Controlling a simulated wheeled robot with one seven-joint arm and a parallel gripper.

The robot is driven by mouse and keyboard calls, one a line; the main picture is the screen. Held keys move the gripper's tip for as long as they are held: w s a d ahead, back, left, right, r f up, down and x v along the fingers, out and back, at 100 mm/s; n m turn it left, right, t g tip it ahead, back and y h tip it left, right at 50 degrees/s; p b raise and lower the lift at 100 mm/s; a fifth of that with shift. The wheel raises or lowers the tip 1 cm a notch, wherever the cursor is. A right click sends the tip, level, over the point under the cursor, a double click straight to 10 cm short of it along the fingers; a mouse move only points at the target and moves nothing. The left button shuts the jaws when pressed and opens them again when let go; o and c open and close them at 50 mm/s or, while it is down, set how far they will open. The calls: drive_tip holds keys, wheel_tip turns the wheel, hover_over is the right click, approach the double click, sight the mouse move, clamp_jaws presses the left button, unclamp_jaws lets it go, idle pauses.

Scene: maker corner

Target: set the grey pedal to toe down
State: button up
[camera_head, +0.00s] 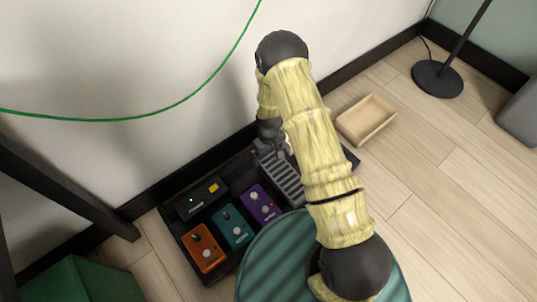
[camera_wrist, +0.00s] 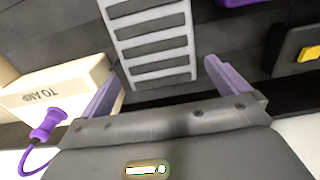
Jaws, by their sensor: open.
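The grey pedal (camera_head: 283,183), a ribbed treadle with dark strips, sits at the right part of the black pedalboard, partly hidden by my arm in the head view. In the wrist view the grey pedal (camera_wrist: 152,42) lies ahead, beyond and between my fingers. Its tilt is hard to tell. My gripper (camera_wrist: 165,82) is open and empty, with its two purplish fingers wide apart. In the head view my gripper (camera_head: 272,148) is at the pedal's wall-side end, mostly hidden by the arm. I cannot tell whether it touches the pedal.
Orange (camera_head: 204,248), teal (camera_head: 232,226) and purple (camera_head: 260,204) pedals stand left of the grey one. A cream "TO AMP" box (camera_wrist: 55,90) with a purple plug (camera_wrist: 45,125) is close to the left finger. A wooden tray (camera_head: 366,120) lies on the floor; the wall is close behind.

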wheel_tip(320, 180, up, 13)
drive_tip(key=p, duration=0.6)
drive_tip(key=shift+r, duration=0.1)
